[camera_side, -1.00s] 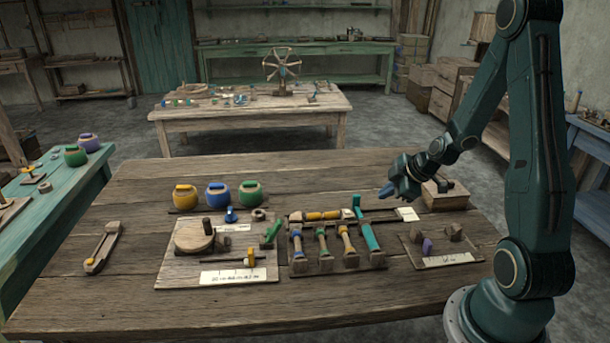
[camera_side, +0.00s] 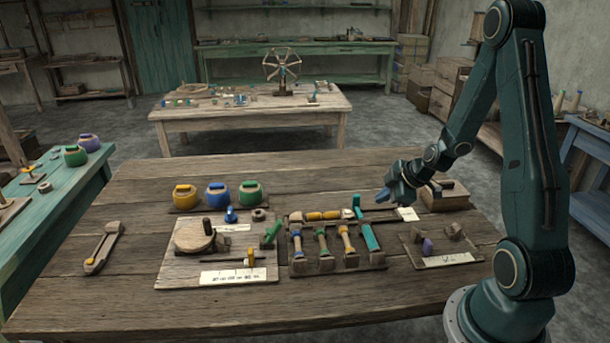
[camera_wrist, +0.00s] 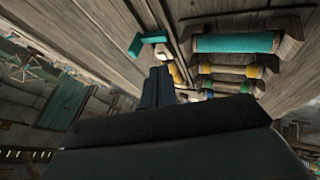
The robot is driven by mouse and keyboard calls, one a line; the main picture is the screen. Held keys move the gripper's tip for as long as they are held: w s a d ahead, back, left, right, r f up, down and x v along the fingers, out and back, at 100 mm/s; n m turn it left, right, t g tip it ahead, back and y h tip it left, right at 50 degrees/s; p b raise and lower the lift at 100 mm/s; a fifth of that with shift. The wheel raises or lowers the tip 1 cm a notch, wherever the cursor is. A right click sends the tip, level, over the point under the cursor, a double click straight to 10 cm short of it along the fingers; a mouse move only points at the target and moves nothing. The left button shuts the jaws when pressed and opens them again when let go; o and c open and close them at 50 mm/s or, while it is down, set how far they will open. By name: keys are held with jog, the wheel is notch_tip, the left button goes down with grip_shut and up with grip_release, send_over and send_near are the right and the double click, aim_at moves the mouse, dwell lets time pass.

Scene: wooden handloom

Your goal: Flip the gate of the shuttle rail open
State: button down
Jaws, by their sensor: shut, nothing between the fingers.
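A small teal upright piece (camera_side: 357,206), which looks like the gate, stands at the left end of the dark shuttle rail (camera_side: 385,219) behind the bobbin rack. In the wrist view the teal piece (camera_wrist: 147,42) shows as a bent shape just beyond my fingertips. My gripper (camera_side: 383,197) is shut and empty, above the rail and to the right of the teal piece, apart from it. Its dark fingers (camera_wrist: 157,88) are together in the wrist view. Whether the gate is open or closed I cannot tell.
The rack holds several bobbins, including a teal one (camera_side: 369,236) close in front of the rail. A white tag (camera_side: 408,214) lies at the rail's right end. A wooden box (camera_side: 445,195) is at the right. Three pots, the blue one (camera_side: 218,194) in the middle, stand at the left.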

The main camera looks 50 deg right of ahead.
send_near(353, 206)
jog(key=a+f, duration=0.2)
jog(key=f, duration=0.1)
jog(key=shift+s+a+f, duration=0.15)
jog(key=shift+a, duration=0.15)
jog(key=shift+w+d+f, duration=0.2)
jog(key=shift+w+d, duration=0.4)
jog(key=shift+w, duration=0.05)
jog(key=shift+w+d, duration=0.9)
jog(key=shift+w+d, duration=2.2)
